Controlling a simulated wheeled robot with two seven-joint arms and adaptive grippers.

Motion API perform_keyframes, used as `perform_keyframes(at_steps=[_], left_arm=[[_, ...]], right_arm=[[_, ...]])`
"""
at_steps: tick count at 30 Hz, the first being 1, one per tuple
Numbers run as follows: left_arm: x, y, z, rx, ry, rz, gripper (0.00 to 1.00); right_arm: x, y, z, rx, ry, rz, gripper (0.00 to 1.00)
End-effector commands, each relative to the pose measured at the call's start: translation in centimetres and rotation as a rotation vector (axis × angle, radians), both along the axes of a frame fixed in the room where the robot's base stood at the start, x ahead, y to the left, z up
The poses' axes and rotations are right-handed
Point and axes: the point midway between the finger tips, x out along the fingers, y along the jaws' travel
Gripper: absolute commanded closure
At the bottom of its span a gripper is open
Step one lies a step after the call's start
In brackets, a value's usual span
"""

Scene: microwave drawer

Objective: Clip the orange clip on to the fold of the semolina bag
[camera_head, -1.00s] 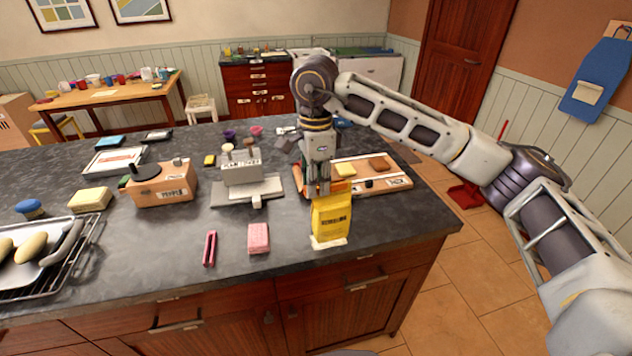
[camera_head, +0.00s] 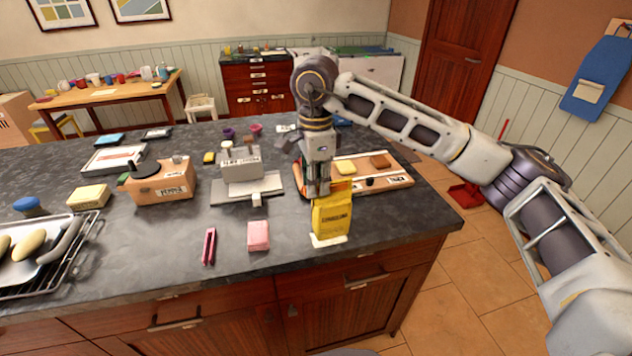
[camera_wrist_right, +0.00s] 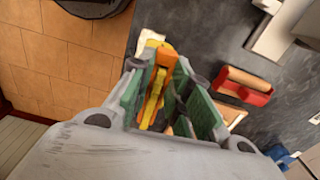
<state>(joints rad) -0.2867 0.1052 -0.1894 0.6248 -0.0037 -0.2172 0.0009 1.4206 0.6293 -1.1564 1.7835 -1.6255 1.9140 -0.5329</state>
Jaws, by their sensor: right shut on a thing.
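The yellow semolina bag (camera_head: 332,218) stands upright on a small white mat (camera_head: 328,241) near the counter's front right edge. My right gripper (camera_head: 318,192) points down at the bag's top, just behind and over its fold. In the right wrist view the right gripper (camera_wrist_right: 168,90) is shut on the orange clip (camera_wrist_right: 165,57), which lies between its green-padded fingers. Yellow shows next to the clip there. In the head view the gripper and bag hide most of the clip, so I cannot tell whether it grips the fold. My left gripper is not in view.
A wooden tray (camera_head: 398,183) with a yellow block and a brown block lies behind the bag. A pink sponge (camera_head: 258,235) and pink tongs (camera_head: 209,246) lie to its left. A grey block on a stand (camera_head: 240,165) is farther back.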

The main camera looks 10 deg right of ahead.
Motion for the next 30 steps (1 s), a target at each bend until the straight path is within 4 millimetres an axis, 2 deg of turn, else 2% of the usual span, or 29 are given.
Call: perform_keyframes(at_steps=[5,6,11,17,23,30], left_arm=[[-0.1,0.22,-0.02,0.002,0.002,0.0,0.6],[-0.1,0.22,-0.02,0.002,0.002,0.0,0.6],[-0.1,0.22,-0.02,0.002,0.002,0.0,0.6],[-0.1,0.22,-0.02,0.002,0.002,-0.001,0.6],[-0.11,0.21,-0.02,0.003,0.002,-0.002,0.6],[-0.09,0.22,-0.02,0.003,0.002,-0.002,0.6]], right_arm=[[0.0,0.01,0.0,0.0,0.0,0.0,0.9],[0.0,0.01,0.0,0.0,0.0,0.0,0.76],[0.0,0.01,0.0,0.0,0.0,0.0,0.56],[0.0,0.0,0.0,0.0,0.0,0.0,0.56],[0.0,0.0,0.0,0.0,0.0,0.0,0.34],[0.0,0.0,0.0,0.0,0.0,0.0,0.34]])
